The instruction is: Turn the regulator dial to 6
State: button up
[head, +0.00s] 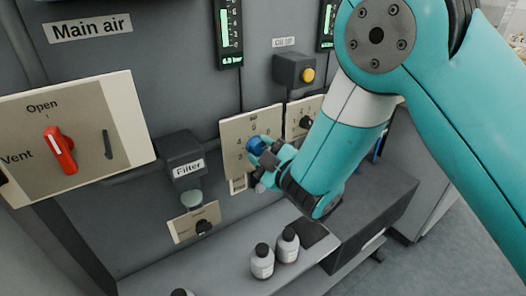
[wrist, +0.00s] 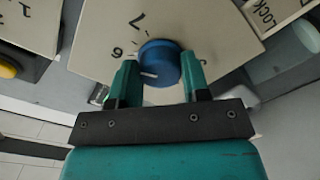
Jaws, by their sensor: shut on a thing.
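The regulator dial is a round blue knob (head: 257,145) on a cream plate (head: 233,134) with printed numerals around it. My gripper (head: 265,158) reaches it from the lower right in the head view and partly covers it. In the wrist view the knob (wrist: 160,60) sits between the two fingers of my gripper (wrist: 160,82), which are shut on its sides. The numerals on the plate (wrist: 90,42) appear turned in this view, and the fingers hide part of the scale.
A red-handled valve panel (head: 125,115) is at the left. A filter unit (head: 181,150) hangs left of the dial. A black box with a yellow button (head: 308,75) is above right, near another knob plate (head: 297,107). Small bottles (head: 262,262) stand on the shelf below.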

jog(key=shift+d+f+n, duration=0.1)
jog(key=shift+n, duration=1)
jog(key=o, duration=0.9)
